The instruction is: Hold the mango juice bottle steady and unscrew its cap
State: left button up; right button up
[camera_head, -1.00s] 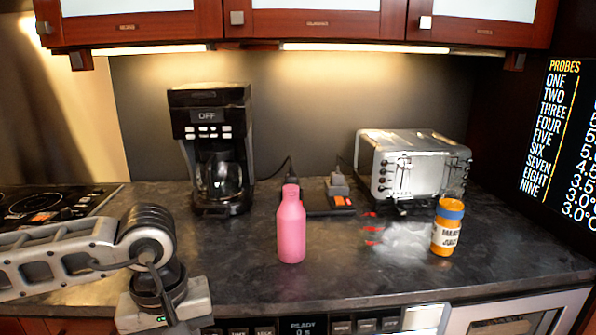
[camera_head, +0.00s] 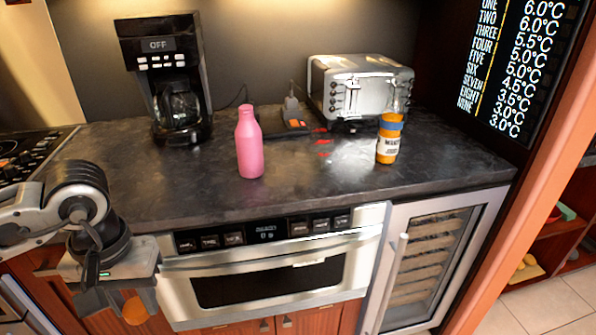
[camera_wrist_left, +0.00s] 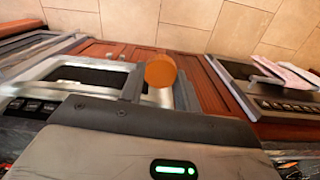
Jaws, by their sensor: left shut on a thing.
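The mango juice bottle (camera_head: 388,147) stands upright on the dark counter in the head view, in front of the toaster. My left gripper (camera_head: 122,304) is low at the left, in front of the counter and well away from the bottle. It is shut on an orange round object (camera_head: 135,311). The left wrist view also shows this orange object (camera_wrist_left: 160,71) between the fingers; I cannot tell what it is. My right gripper is not in view.
A pink bottle (camera_head: 249,145) stands mid-counter. A coffee maker (camera_head: 165,80) and a toaster (camera_head: 361,88) stand behind. The counter (camera_head: 310,183) is clear around the juice bottle. Below are a drawer microwave (camera_head: 265,285) and a glass-door cooler (camera_head: 430,265).

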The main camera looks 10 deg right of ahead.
aim_at(392, 114)
jog(key=k, duration=0.95)
jog(key=z, duration=1.15)
jog(key=i, duration=1.8)
jog(key=u, duration=0.35)
